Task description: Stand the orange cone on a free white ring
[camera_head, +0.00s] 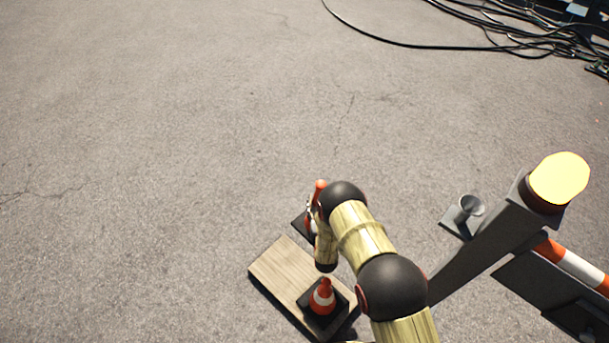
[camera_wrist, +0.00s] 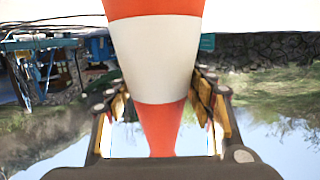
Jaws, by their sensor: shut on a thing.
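My gripper (camera_head: 313,208) is at this cone, mostly hidden there. In the wrist view the cone (camera_wrist: 154,55) fills the middle, and my gripper (camera_wrist: 160,110) has a finger on each side of its narrow end, shut on it. I cannot tell whether its base touches the ground. No white ring can be made out in either view.
A wooden board (camera_head: 282,267) lies on the asphalt, with a second orange cone (camera_head: 323,295) on a dark base upon it. A grey barrier with a yellow lamp (camera_head: 559,181) stands at right, near a grey post socket (camera_head: 467,212). Black cables (camera_head: 480,25) lie at top right. Open asphalt spreads left.

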